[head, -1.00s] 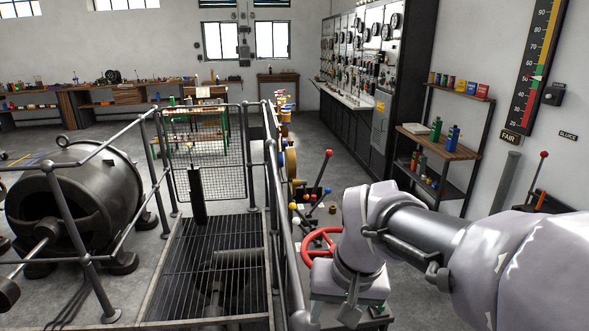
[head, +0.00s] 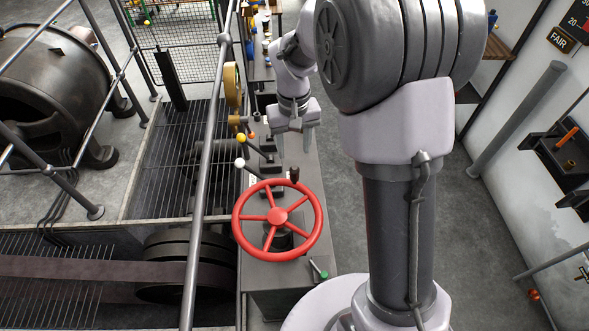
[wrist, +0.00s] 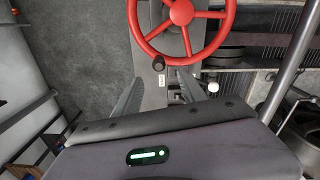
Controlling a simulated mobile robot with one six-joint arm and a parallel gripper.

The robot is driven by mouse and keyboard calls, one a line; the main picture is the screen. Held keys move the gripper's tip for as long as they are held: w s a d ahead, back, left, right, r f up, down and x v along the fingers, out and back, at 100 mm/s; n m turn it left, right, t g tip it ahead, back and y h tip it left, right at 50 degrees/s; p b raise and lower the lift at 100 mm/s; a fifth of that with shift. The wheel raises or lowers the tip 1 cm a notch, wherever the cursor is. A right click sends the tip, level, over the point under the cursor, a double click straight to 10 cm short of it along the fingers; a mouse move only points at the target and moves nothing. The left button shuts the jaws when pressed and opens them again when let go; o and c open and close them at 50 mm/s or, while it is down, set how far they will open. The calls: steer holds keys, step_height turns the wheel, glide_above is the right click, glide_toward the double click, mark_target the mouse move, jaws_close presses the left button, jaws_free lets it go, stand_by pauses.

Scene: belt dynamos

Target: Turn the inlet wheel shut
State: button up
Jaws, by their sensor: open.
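The red inlet wheel (head: 304,247) lies flat, with several spokes, on top of the dark pedestal in the head view. A dark knob (head: 295,174) stands at its far rim. In the wrist view the wheel (wrist: 146,40) is at the top, partly cut off, and the knob (wrist: 158,62) is at its near rim. My gripper (head: 294,142) points down over the pedestal, beyond the wheel's far rim. It is open and empty; in the wrist view its fingers (wrist: 161,78) are spread, with the knob just beyond the tips. I see no contact with the wheel.
Levers with a yellow ball (head: 241,138) and a white ball (head: 239,163) stand left of my gripper. A grey railing (head: 204,190) runs along the pedestal's left side. A green-handled item (head: 318,268) sits at the near right corner.

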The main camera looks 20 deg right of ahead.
mark_target(294, 167)
step_height(294, 167, down, 12)
steer(key=shift+w+d+r+b, duration=0.1)
steer(key=shift+w+d+b, duration=0.05)
steer(key=shift+b, duration=1.05)
jaws_close()
stand_by(0.4)
